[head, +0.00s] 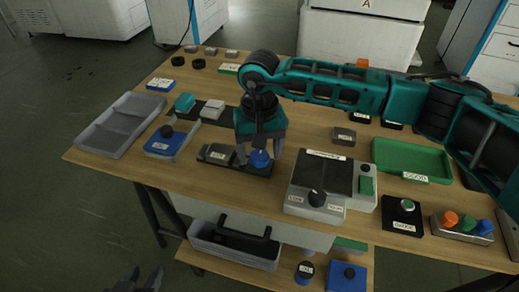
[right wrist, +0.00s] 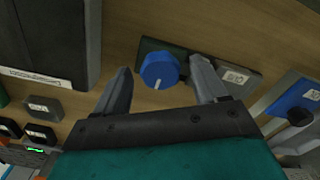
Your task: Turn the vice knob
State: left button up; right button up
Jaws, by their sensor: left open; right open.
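The blue knob (head: 259,159) sits at the right end of a dark, low block (head: 232,164) with a small label, near the table's front edge. In the right wrist view the blue knob (right wrist: 159,70) shows a white line pointing toward the gripper. My right gripper (head: 258,163) points down over the knob with its fingers apart on either side. In its wrist view, the right gripper (right wrist: 163,72) is open, with gaps visible between knob and fingers. My left gripper (head: 138,281) is open and empty at the lower left, off the table.
A blue block with a black knob (head: 166,131) and a grey tray (head: 120,123) are to the left. A green tray (head: 411,158) lies at the right. A lower shelf holds a grey bin (head: 232,254).

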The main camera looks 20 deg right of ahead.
jog(key=c, duration=1.1)
pick_arm(q)
jog(key=shift+s+f, duration=0.2)
jog(key=shift+s, duration=0.1)
pick_arm(e)
jog(key=shift+o, duration=0.2)
